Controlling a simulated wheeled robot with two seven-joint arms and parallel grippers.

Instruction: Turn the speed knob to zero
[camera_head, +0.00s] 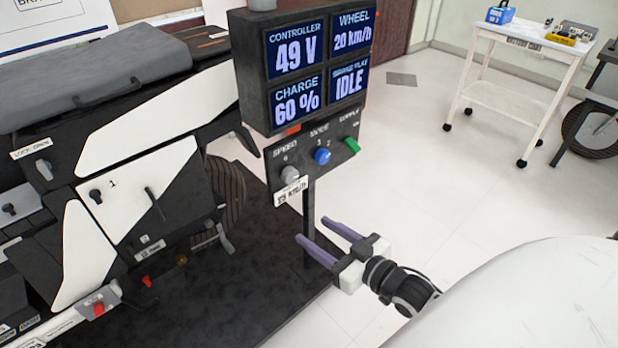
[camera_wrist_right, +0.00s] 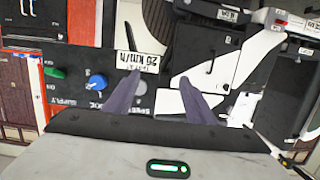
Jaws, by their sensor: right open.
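The grey speed knob (camera_head: 289,174) sits at the left of the black control panel (camera_head: 325,167), under the label SPEED. A white tag reading km/h hangs just below it. A blue mode knob (camera_head: 322,156) and a green supply switch (camera_head: 351,145) are to its right. My right gripper (camera_head: 322,230) is open and empty, below and to the right of the panel, apart from the knob. In the right wrist view its two purple fingers (camera_wrist_right: 160,92) are spread, with the panel beyond them. My left gripper is not in view.
The display box (camera_head: 305,65) above the panel reads 49 V, 20 km/h, 60 % and IDLE. A thin post (camera_head: 308,225) holds the panel. The dark vehicle with white covers (camera_head: 150,185) stands at left on a black mat (camera_head: 265,290). A white cart (camera_head: 520,95) is far right.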

